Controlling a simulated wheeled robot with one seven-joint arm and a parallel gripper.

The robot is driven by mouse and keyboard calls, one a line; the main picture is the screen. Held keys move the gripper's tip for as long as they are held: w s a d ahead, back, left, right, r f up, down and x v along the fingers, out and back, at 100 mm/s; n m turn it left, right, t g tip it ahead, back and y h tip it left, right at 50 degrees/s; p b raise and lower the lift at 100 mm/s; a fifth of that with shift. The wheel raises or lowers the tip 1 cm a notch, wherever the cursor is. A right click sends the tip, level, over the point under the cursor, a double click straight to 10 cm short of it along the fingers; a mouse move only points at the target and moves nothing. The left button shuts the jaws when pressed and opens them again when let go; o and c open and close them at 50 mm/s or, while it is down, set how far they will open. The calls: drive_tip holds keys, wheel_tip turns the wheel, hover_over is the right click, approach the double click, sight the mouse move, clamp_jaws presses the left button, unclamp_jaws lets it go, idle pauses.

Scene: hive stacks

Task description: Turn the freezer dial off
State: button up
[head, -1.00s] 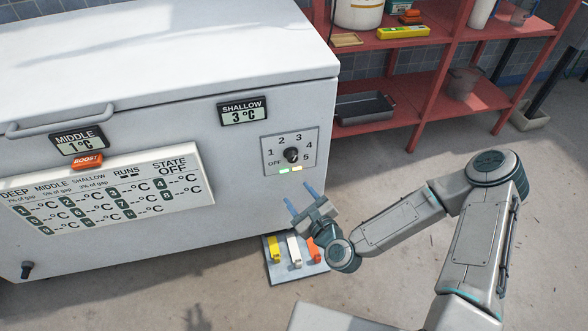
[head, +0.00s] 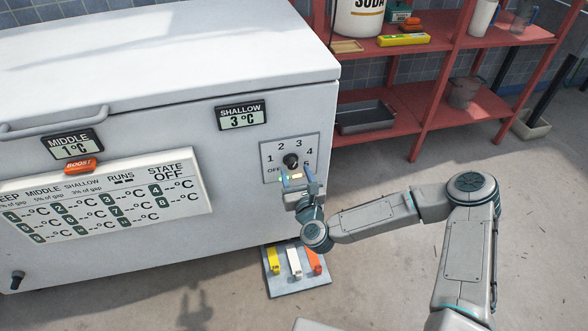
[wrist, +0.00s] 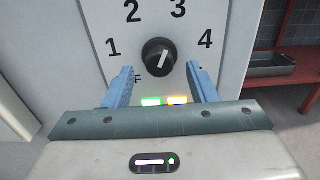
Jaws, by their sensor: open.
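The freezer dial (head: 291,160) is a black round knob on a pale panel (head: 268,151) at the right end of the white freezer's front. In the wrist view the dial (wrist: 158,56) has a white mark leaning up and right, roughly toward 3. My gripper (head: 296,174) is open, its two blue fingers apart just below the dial. In the wrist view the fingers (wrist: 159,70) stand left and right of the knob, with contact not apparent. The left finger covers part of OFF, and 5 is hidden.
Green and orange lights (wrist: 164,101) glow below the dial. A grey board with yellow, white and orange levers (head: 294,261) lies on the floor under my gripper. Red shelves (head: 430,116) stand right of the freezer (head: 150,190). Open floor lies between.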

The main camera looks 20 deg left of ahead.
sight(293, 167)
drive_tip(key=shift+x, duration=1.55)
drive_tip(key=c, duration=1)
drive_tip(key=shift+o, duration=0.2)
drive_tip(key=shift+n, duration=0.3)
